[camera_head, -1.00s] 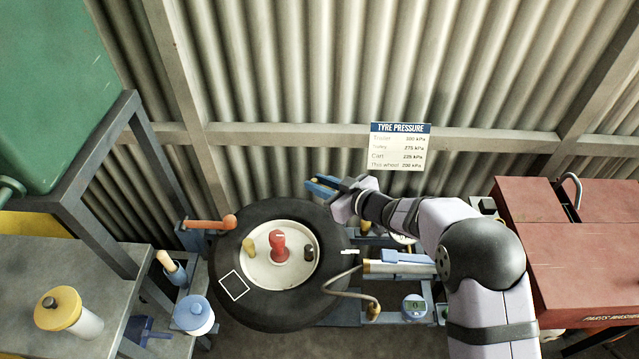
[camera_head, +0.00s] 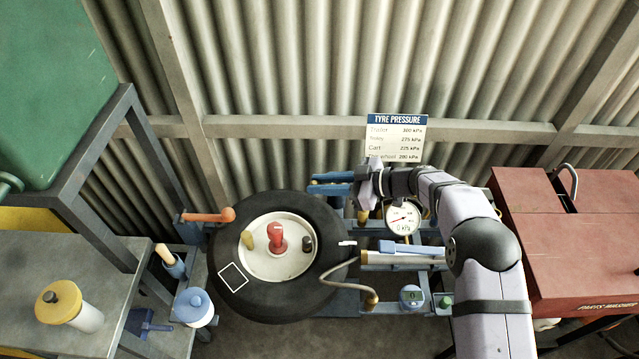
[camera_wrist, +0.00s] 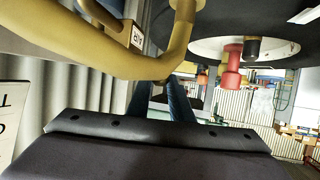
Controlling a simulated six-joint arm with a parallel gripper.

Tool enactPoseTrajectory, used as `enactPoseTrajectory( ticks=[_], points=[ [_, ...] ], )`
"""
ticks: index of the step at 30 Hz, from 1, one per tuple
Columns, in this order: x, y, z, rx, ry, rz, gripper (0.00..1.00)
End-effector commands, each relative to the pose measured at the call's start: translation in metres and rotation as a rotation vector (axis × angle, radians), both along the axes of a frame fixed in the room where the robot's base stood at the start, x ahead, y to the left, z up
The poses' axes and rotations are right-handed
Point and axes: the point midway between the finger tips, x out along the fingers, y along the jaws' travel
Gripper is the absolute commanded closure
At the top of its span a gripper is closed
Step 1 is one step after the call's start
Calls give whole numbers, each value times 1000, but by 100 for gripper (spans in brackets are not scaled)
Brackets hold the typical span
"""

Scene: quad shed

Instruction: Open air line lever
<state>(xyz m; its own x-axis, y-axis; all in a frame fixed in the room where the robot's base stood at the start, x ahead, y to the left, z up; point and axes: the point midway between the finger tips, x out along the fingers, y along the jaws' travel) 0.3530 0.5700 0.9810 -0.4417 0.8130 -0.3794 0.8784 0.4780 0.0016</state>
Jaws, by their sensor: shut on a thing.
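My gripper (camera_head: 318,183) is beside the yellow air pipe, above the far right edge of the tyre, with its blue fingers pointing left. It is shut on the air line lever, which is mostly hidden between the fingers. In the wrist view the dark blue fingers (camera_wrist: 174,95) reach away under the bent yellow air pipe (camera_wrist: 120,58). In the head view a short part of the yellow pipe (camera_head: 363,214) shows below my gripper.
The black tyre (camera_head: 230,295) with a red hub knob (camera_head: 277,238) lies below left. A pressure gauge (camera_head: 403,218) reads about 0 kPa. The blue-handled inflator (camera_head: 410,248) and its hose are close in front. The corrugated wall (camera_head: 300,60) and pressure sign (camera_head: 395,138) are behind.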

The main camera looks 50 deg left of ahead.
Motion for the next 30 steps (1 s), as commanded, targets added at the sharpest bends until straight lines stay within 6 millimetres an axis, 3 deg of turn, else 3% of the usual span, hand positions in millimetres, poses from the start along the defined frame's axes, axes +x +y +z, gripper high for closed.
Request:
enactPoseTrajectory(
  ticks=[30],
  points=[
    [3,-16,1,4,-4,285,100]
  ],
)
